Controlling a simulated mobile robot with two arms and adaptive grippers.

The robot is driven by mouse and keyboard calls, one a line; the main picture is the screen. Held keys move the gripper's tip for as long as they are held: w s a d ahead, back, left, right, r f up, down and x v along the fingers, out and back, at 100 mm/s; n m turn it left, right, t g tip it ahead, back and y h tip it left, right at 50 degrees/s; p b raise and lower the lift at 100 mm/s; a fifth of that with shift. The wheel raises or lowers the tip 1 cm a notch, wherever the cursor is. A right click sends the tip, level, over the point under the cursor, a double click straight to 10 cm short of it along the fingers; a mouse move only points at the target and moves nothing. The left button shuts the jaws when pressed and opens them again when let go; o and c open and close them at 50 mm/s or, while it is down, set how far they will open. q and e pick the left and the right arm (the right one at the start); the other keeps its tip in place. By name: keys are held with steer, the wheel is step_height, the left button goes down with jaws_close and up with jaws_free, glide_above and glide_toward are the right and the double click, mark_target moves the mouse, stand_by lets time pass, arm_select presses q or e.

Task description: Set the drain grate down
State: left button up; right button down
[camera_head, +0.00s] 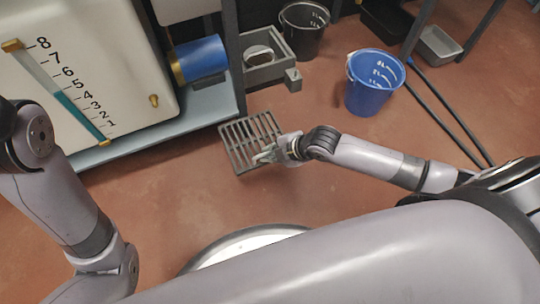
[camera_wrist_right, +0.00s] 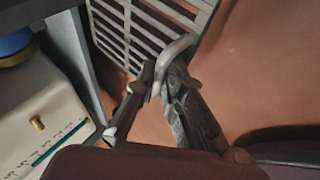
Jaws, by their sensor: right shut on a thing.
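The drain grate (camera_head: 246,133) is a grey slatted square panel near the middle of the head view, beside the leg of the blue-grey stand. My right gripper (camera_head: 264,157) is at its lower right edge, shut on its handle. In the right wrist view the grate (camera_wrist_right: 134,40) fills the upper middle, and its curved light handle (camera_wrist_right: 181,46) lies between the fingers of my right gripper (camera_wrist_right: 158,82). I cannot tell whether the grate touches the floor. My left arm shows at the left of the head view, but its gripper is not in view.
A white tank with a numbered gauge (camera_head: 60,85) stands on a low stand (camera_head: 150,128) at the left. A grey drain box (camera_head: 265,72) lies behind the grate. A blue bucket (camera_head: 374,84) and a black bucket (camera_head: 305,32) stand farther back.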

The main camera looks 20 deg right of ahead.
stand_by(0.3)
steer(key=shift+f, duration=0.55)
steer(key=c, duration=1.7)
jaws_free()
steer(key=shift+f, duration=0.1)
